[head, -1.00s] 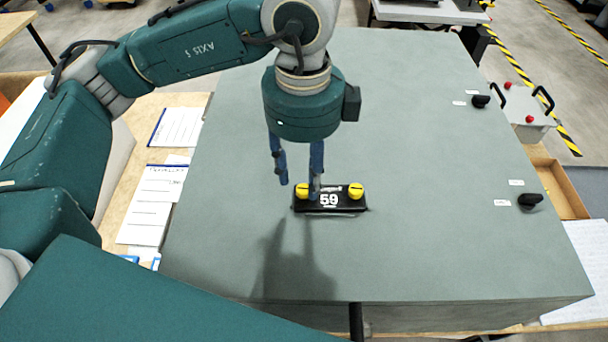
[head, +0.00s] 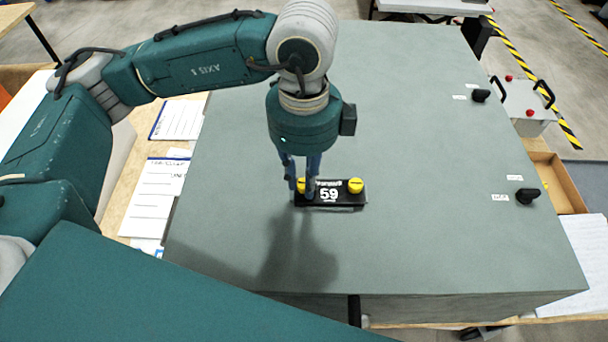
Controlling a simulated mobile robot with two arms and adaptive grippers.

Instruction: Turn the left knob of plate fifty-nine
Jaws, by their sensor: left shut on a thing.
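The black plate marked 59 (head: 331,201) lies on the grey-green cabinet top and has two yellow knobs. My left gripper points down from above and is shut on the left knob, with a finger on either side. The knob's exact angle is hidden by the fingers. My right gripper is not in view.
The grey-green cabinet top (head: 420,230) is broad and clear around the plate. Two black knobs, one far (head: 480,95) and one near (head: 527,196), stand at its right side with small labels. Papers (head: 158,195) lie on the wooden table at the left.

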